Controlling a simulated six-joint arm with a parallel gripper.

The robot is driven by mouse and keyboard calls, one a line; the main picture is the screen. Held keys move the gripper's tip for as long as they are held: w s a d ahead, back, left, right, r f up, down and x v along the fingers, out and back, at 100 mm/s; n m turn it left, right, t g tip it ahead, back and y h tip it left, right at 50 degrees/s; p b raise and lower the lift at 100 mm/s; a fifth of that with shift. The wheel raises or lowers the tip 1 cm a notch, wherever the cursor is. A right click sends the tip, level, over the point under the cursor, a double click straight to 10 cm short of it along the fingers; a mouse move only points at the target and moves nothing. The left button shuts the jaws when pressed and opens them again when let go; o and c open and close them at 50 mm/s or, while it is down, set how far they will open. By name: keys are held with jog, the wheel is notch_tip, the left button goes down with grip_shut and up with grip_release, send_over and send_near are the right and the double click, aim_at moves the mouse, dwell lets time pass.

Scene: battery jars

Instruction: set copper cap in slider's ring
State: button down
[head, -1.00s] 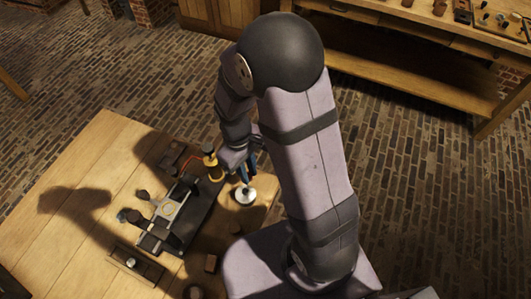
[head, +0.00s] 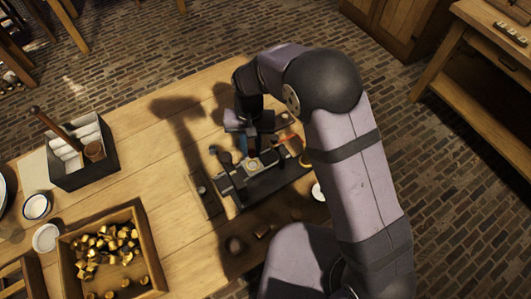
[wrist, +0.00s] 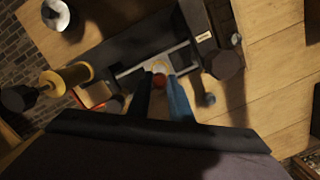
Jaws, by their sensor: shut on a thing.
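The dark slider device (head: 275,182) lies on the wooden table, with a pale plate and a round brass-coloured ring (head: 253,163) near its left end. In the wrist view the ring (wrist: 156,66) shows just beyond my fingertips. My gripper (wrist: 160,88) points at that plate, one finger dark and one blue. It is shut on a small reddish-orange piece, the copper cap (wrist: 159,82), seen between the fingertips. The cap appears close to the ring; I cannot tell whether they touch. In the head view my gripper (head: 245,148) is just behind the ring, and the cap is hidden.
A yellow spool-like part (wrist: 67,78) and a white round dish (wrist: 56,14) stand near the device. A wooden box of brass pieces (head: 108,250) and a dark crate with white rolls (head: 82,155) are at the left.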

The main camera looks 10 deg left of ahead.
aim_at(252, 154)
jog(key=shift+f, duration=0.15)
jog(key=shift+f+b, duration=2.35)
jog(key=shift+f, duration=0.4)
jog(key=shift+p, duration=0.3)
jog(key=shift+r+p, duration=0.3)
jog(key=shift+r, duration=0.05)
jog(key=shift+r+p, duration=0.3)
jog(key=shift+r, duration=0.05)
jog(key=shift+r+p, duration=0.9)
jog(key=shift+p, duration=0.15)
dwell(2.1)
dwell(0.4)
jog(key=c, duration=1.9)
grip_release()
